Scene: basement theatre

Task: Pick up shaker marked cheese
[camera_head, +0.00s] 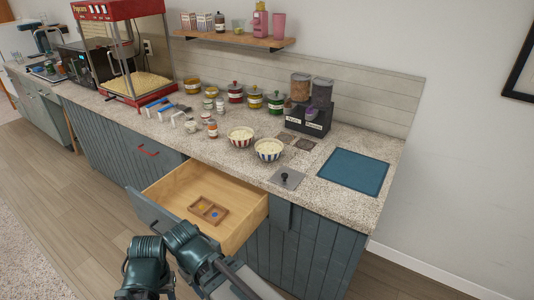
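Several small shakers stand in a loose group on the speckled counter (182,139), between the blue-handled scoops and the bowls. One shaker with orange-red contents (212,130) stands at the front right of the group. Paler, whitish shakers (190,126) stand to its left and behind it. Their labels are too small to read, so I cannot tell which one is marked cheese. Dark green links of mine show at the bottom, in front of the open drawer and well short of the shakers. No fingertips of either gripper are visible.
A wooden drawer (245,213) is open and juts out below the counter; a small divided tray (207,209) lies inside. Two striped bowls (240,137) stand right of the shakers. Lidded jars (235,93) line the back. A popcorn machine (120,50) stands left.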

